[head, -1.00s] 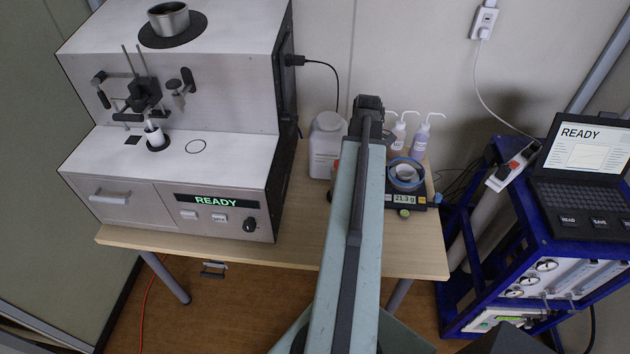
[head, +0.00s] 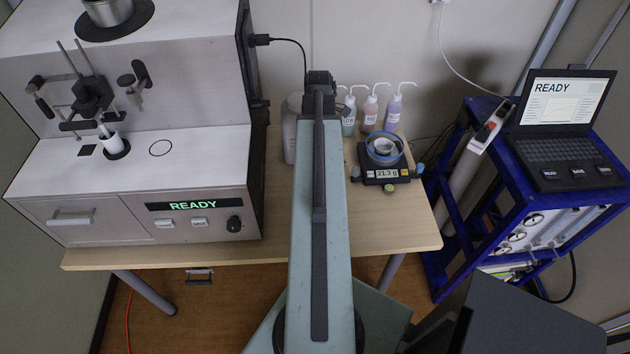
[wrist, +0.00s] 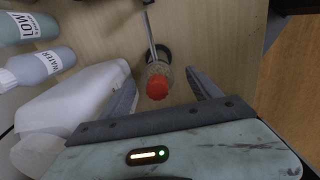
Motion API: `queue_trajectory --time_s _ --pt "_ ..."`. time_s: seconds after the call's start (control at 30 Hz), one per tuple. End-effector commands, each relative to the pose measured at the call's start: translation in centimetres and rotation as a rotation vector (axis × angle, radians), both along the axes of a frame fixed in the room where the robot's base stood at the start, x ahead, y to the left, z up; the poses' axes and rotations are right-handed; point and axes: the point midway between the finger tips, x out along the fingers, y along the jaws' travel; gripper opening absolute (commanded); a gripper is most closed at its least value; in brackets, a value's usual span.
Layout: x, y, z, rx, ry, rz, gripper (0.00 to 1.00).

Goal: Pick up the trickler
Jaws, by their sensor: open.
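The trickler, which I take to be the small clear body with a red knob (wrist: 157,88) and a thin metal tube, stands on the wooden table in the wrist view. Its tube points toward the top of the picture. My gripper (wrist: 160,76) is open, with one finger on each side of the trickler and a visible gap to the right finger. Whether the left finger touches it I cannot tell. In the head view my arm hides both the trickler and the gripper.
Wash bottles (head: 369,112) stand at the back of the table. A balance (head: 384,172) reading 21.3 g is right of my arm. The analyser (head: 140,150) stands left, a blue cart with a laptop (head: 565,115) right.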

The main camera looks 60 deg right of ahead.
Motion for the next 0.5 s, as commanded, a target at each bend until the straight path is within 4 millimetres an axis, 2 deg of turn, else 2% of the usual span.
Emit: queue_trajectory --time_s 0.03,0.2,0.3,0.47,0.5 --pt "0.2 -0.1 -1.4 0.000 0.000 0.001 0.72" --pt "0.6 -0.2 -4.3 0.000 0.000 0.001 0.72" --pt "0.6 -0.2 -4.8 0.000 0.000 0.001 0.72" --pt "0.6 -0.1 -4.4 0.000 0.000 0.001 0.72" --pt "0.6 -0.2 -4.4 0.000 0.000 0.001 0.70"
